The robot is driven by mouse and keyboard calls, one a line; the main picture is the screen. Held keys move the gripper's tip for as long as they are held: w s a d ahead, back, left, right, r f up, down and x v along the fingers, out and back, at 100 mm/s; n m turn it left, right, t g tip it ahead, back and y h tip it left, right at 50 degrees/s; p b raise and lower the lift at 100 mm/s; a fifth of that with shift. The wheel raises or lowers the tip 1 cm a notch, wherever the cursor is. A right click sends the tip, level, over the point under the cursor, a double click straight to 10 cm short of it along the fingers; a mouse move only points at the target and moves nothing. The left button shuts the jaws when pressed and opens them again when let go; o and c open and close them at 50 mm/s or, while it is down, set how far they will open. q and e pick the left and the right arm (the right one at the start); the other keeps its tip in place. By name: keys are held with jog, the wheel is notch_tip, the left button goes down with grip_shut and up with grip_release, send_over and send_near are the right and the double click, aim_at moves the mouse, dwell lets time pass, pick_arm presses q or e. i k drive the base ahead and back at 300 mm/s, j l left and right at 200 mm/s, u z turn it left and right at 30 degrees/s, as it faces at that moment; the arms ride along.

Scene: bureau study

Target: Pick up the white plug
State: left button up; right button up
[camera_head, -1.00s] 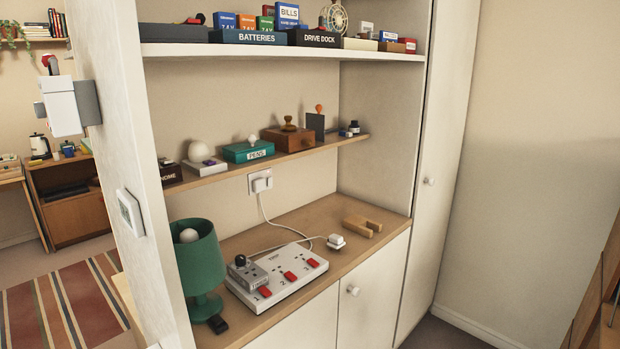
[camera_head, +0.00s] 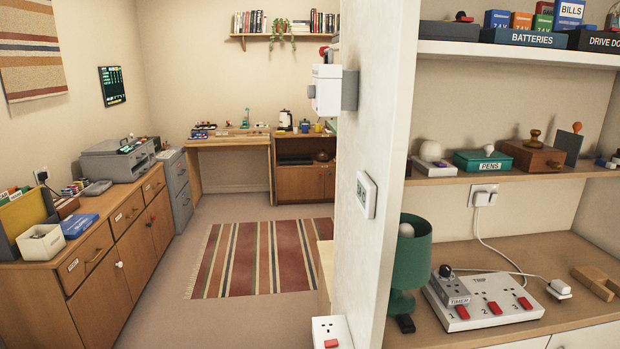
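A white plug (camera_head: 561,288) lies on the wooden counter (camera_head: 450,341) at the lower right, just right of the white power strip (camera_head: 480,313). A white lead runs near it. Another white plug (camera_head: 484,196) sits in the wall socket above the counter, with a white cable hanging from it. Neither of my grippers shows in the head view.
A green lamp (camera_head: 410,262) stands left of the strip, and a wooden block (camera_head: 596,281) lies right of the loose plug. A white partition (camera_head: 378,140) divides the alcove from the room. A striped rug (camera_head: 255,258) lies on open floor beyond.

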aim_at(557, 288)
jog(key=z, duration=1.45)
